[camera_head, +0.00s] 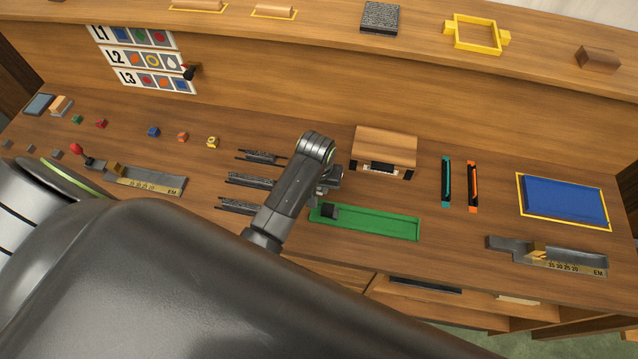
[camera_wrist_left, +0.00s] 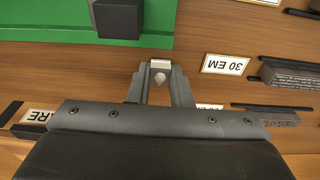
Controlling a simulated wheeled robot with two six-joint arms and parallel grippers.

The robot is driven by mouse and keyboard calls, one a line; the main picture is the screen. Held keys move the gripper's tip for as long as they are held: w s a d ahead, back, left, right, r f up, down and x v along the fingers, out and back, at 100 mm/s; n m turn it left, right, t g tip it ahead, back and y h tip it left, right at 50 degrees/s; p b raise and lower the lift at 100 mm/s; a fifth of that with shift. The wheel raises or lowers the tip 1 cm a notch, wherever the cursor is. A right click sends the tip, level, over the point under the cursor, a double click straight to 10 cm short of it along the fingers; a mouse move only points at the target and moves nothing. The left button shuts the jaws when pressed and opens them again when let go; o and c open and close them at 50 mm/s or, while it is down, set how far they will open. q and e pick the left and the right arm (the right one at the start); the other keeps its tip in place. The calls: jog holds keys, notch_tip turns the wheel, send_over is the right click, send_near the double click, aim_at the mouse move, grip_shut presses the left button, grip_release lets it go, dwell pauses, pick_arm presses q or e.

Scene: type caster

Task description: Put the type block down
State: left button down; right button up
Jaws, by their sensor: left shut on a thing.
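My left gripper (camera_head: 330,182) is above the bench, just behind the left end of the green tray (camera_head: 380,225). In the left wrist view, its two fingers (camera_wrist_left: 160,80) are shut on a small pale grey metal type block (camera_wrist_left: 160,65). The type block shows a light, rounded patch on its near face. In the head view the block is hidden or too small to make out. The green tray (camera_wrist_left: 60,18) is also in the wrist view, apart from the fingers, with a dark block (camera_wrist_left: 117,16) in its end. My right gripper is not in view.
Dark slotted racks (camera_head: 250,180) lie left of the gripper, one beside a "30 EM" label (camera_wrist_left: 225,64). A wooden box (camera_head: 385,145) stands behind the tray. Teal (camera_head: 446,182) and orange (camera_head: 473,187) sticks and a blue pad (camera_head: 562,202) lie to the right.

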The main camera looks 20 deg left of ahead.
pick_arm(q)
jog(key=shift+f, duration=0.15)
jog(key=c, duration=1.3)
grip_release()
